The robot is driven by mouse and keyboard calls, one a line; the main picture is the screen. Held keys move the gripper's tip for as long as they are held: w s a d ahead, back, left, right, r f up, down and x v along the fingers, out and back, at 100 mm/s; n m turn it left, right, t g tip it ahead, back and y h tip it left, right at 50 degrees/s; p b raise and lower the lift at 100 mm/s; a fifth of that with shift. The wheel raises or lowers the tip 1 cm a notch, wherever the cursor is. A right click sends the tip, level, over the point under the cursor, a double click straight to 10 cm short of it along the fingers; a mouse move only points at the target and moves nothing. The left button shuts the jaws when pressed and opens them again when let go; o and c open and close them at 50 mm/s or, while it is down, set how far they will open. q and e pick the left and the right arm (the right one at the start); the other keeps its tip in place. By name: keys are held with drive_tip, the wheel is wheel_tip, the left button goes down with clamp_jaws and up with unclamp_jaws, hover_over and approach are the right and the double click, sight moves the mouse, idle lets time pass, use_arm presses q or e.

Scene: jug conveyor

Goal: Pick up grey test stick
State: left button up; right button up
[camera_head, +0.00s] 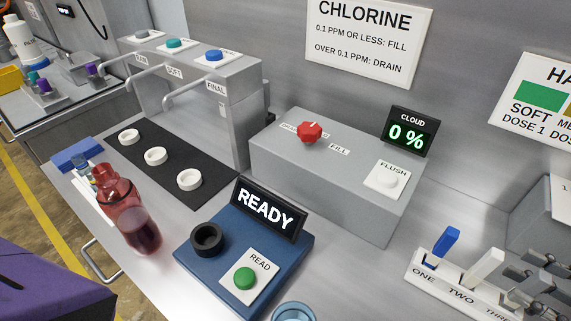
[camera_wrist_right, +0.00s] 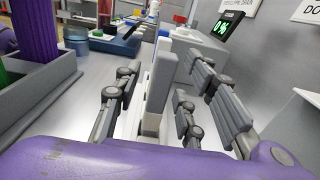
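A white rack (camera_head: 455,287) marked ONE, TWO, THREE stands at the lower right of the head view. A blue stick (camera_head: 446,243) is upright at ONE and a white stick (camera_head: 484,268) at TWO. My right gripper (camera_head: 535,287) is at the THREE end and covers that slot, so no grey stick shows clearly there. In the right wrist view, my right gripper (camera_wrist_right: 160,105) is open, with a pale upright stick (camera_wrist_right: 157,85) in the gap between its fingers. My left gripper's fingers are out of view.
A blue reader (camera_head: 225,257) with a READY sign and a red jug (camera_head: 118,205) of dark liquid stand to the left. A grey box (camera_head: 335,185) with a red knob is behind. A purple ribbed object (camera_wrist_right: 35,30) stands left of the gripper in the wrist view.

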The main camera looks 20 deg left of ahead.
clamp_jaws()
